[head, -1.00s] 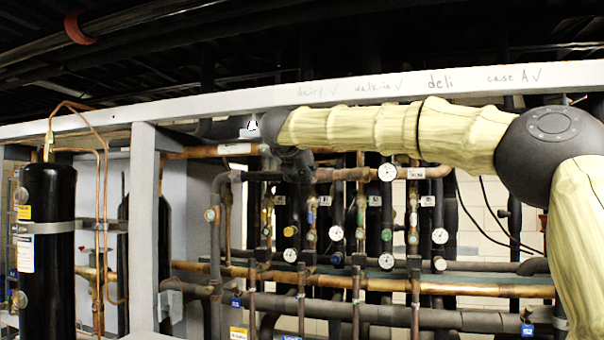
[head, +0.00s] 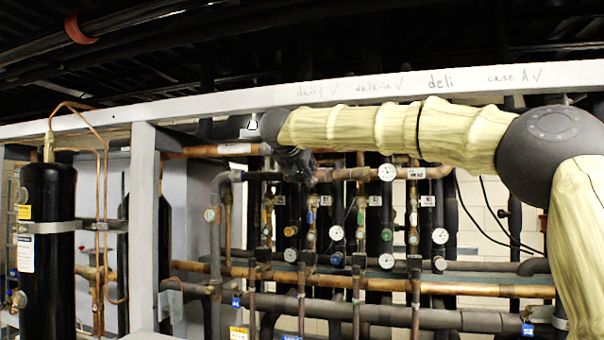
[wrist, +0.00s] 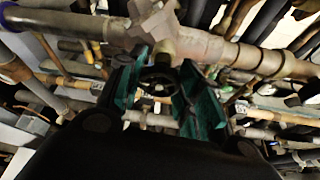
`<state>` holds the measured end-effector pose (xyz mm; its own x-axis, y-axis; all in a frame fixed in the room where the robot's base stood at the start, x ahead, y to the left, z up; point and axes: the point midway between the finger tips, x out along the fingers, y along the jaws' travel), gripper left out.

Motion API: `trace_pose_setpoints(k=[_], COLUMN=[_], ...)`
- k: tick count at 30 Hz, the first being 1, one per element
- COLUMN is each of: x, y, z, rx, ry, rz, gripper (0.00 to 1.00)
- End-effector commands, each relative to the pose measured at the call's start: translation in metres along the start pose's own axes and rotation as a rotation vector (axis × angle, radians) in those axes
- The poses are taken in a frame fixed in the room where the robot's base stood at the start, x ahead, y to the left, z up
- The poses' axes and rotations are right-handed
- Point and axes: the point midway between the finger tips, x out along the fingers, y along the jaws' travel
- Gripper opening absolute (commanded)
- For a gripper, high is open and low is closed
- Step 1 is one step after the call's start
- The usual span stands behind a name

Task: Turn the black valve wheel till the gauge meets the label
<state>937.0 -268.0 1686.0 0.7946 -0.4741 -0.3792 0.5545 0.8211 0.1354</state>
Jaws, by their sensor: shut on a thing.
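The black valve wheel (wrist: 157,86) shows in the wrist view between the two teal-padded fingers of my gripper (wrist: 162,72). The fingers are shut on it, one on each side. A brass-coloured stem joins the wheel to a pipe fitting just beyond. In the head view my gripper (head: 299,166) is at the upper pipe, and the wheel is hidden or too dark to make out. The gauge's reading is too small to tell.
More gauges (head: 440,236) and thin vertical pipes crowd the rack below my gripper. A long copper pipe (head: 470,289) crosses low. A grey post (head: 143,225) and a black tank (head: 47,245) stand left. A pale beam (head: 230,106) runs above my arm.

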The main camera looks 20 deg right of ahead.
Motion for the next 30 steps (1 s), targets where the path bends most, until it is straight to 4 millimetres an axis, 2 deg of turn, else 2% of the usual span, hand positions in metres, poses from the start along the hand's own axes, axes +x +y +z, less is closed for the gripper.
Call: trace_pose_setpoints(k=[2, 3, 6, 16, 20, 23, 30], x=[-0.001, -0.001, -0.001, -0.001, -0.009, -0.021, -0.066], y=[-0.001, -0.001, -0.001, 0.000, 0.000, 0.000, -0.001], z=[0.003, 0.004, 0.003, 0.001, 0.001, 0.002, 0.002], rx=[0.003, 0.003, 0.002, 0.001, 0.000, 0.000, 0.001], ry=[-0.004, -0.004, -0.003, -0.002, -0.002, -0.002, -0.003], rz=[0.000, 0.001, 0.000, 0.000, 0.001, 0.002, 0.002], gripper=[0.11, 0.41, 0.58, 0.58, 0.58, 0.58, 0.58])
